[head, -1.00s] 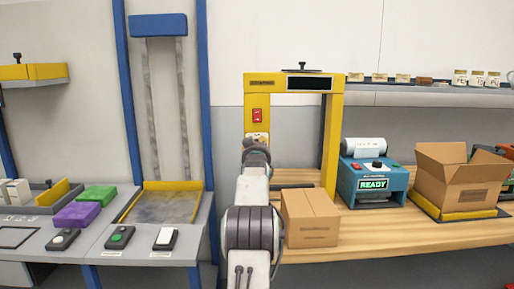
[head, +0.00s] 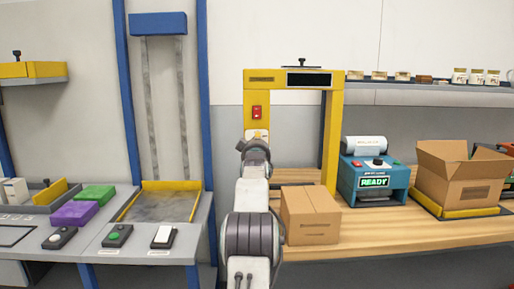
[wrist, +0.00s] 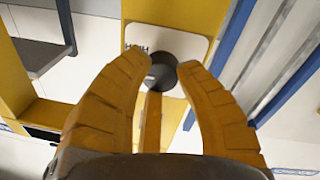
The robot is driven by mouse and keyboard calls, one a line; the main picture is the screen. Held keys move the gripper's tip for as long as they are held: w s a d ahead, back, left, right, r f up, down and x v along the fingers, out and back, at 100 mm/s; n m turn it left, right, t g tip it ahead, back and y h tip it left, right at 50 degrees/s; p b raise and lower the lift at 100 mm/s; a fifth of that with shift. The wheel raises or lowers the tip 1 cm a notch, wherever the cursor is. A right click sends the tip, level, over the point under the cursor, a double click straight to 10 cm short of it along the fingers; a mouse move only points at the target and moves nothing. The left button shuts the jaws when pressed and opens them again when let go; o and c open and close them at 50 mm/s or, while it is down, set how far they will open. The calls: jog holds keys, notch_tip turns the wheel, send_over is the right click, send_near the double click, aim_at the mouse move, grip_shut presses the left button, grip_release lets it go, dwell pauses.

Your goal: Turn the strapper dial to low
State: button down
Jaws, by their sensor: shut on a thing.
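The strapper is a yellow arch frame (head: 333,130) on the wooden bench, with a dark display and a red switch (head: 257,111) on its left post. Its dial (wrist: 163,72) is a dark round knob on a white plate (wrist: 197,47) in the wrist view. Lettering beside the dial seems to read HIGH, partly covered by a finger. My gripper (wrist: 165,66) is shut on the dial, with one yellow finger on each side. In the head view my gripper (head: 255,142) is at the left post and hides most of the dial. I cannot tell the dial's exact setting.
A closed carton (head: 310,218) stands on the bench just right of my arm. A blue label printer (head: 373,183) reading READY and an open carton (head: 462,190) are farther right. At left, a grey counter holds purple (head: 74,214) and green (head: 96,194) blocks and several switches.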

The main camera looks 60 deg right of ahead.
jog(key=shift+n+b, duration=0.3)
jog(key=shift+n, duration=1.2)
jog(key=c, duration=0.8)
grip_release()
jog(key=shift+w, duration=0.1)
jog(key=shift+f, duration=0.1)
jog(key=shift+v, duration=6)
jog(key=shift+f, duration=0.15)
